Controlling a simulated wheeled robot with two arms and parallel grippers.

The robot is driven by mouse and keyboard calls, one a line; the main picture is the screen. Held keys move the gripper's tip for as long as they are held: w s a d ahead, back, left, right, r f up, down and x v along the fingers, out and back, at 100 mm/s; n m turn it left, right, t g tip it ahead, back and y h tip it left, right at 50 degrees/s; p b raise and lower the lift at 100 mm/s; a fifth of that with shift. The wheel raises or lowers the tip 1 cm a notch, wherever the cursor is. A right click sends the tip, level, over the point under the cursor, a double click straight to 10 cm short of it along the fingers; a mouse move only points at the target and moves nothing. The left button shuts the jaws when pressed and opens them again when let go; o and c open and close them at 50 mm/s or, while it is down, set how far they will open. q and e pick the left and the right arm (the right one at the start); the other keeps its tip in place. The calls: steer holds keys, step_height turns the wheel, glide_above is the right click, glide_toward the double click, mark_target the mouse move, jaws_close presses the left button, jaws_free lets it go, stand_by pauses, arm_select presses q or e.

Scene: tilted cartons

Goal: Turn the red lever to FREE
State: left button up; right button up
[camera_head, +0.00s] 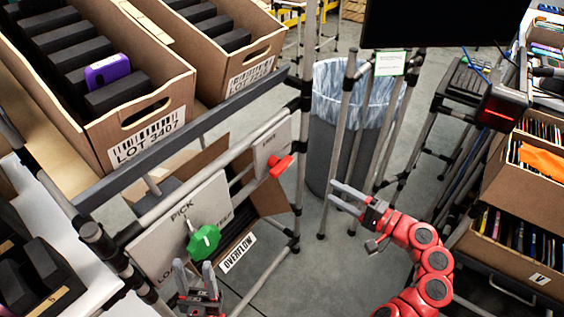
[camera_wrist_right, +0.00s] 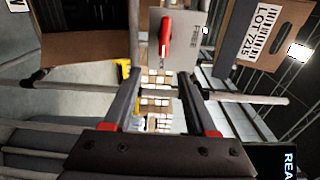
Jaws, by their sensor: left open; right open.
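The red lever (camera_head: 281,167) is mounted on a small white panel (camera_head: 268,142) on the rack's front, its handle pointing to the right in the head view. In the right wrist view the red lever (camera_wrist_right: 165,42) lies beyond the fingertips, and the panel there reads FREE (camera_wrist_right: 196,38). My right gripper (camera_head: 342,196) is open and empty, to the right of the lever and apart from it. It also shows in the right wrist view (camera_wrist_right: 160,85). My left gripper (camera_head: 194,270) is open, just below a green knob (camera_head: 204,240) on the PICK panel (camera_head: 183,217).
Cartons of black items stand on the rack, one marked LOT 3407 (camera_head: 140,140). An OVERFLOW carton (camera_head: 238,253) is tilted below. A grey bin (camera_head: 340,150) and thin poles stand behind my right gripper. More cartons (camera_head: 510,240) are at the right.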

mark_target(286, 169)
steer(key=shift+n+g+y, duration=0.3)
steer(key=shift+n+g, duration=0.1)
steer(key=x, duration=1.7)
steer(key=shift+s+a+r+p, duration=0.3)
steer(key=shift+a+p, duration=0.1)
jaws_close()
